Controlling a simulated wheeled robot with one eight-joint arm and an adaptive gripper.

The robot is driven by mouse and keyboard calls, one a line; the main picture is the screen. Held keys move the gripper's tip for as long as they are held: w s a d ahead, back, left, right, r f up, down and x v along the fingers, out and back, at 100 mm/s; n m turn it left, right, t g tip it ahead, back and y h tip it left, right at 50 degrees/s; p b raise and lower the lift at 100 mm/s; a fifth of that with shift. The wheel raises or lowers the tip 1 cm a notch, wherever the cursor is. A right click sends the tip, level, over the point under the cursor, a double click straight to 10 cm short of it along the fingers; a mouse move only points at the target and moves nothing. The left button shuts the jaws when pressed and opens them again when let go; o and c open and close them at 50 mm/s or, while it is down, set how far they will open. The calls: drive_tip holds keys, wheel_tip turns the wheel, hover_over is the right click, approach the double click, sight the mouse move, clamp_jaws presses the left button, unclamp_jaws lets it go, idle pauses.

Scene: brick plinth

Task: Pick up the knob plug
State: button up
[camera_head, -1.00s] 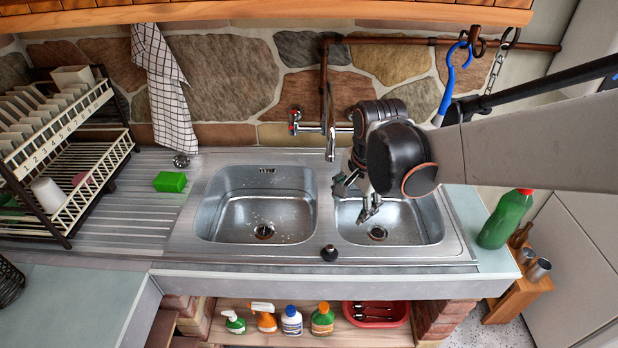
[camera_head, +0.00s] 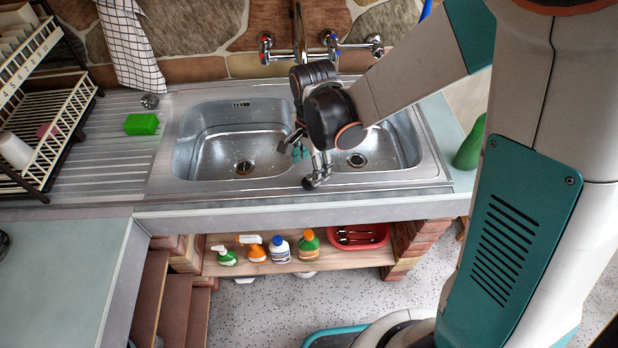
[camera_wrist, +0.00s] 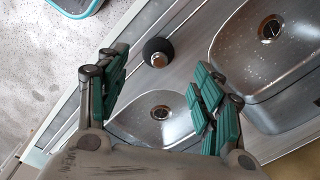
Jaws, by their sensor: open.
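The knob plug (camera_wrist: 157,52), a round black piece with a pale metal middle, sits on the steel sink rim in the wrist view. It is near the front edge, between the two basins. My gripper (camera_wrist: 160,74) is open, with green-padded fingers on either side of the picture. The plug shows beyond and between the fingertips, apart from both. In the head view my gripper (camera_head: 304,166) hangs over the sink's front rim between the basins. There the wrist and fingers crowd the plug's place, so I cannot clearly separate it.
The left basin (camera_head: 205,150) and right basin (camera_head: 400,140) lie either side. A green sponge (camera_head: 141,124) and a small round metallic object (camera_head: 149,101) are on the drainboard. A dish rack (camera_head: 45,120) stands at left, taps (camera_head: 330,40) behind. Bottles (camera_head: 281,248) stand on the shelf below.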

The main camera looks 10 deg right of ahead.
sight(310, 176)
wheel_tip(310, 176, down, 5)
drive_tip(key=shift+f+b, duration=0.15)
drive_tip(key=shift+b, duration=0.85)
drive_tip(key=c, duration=1.1)
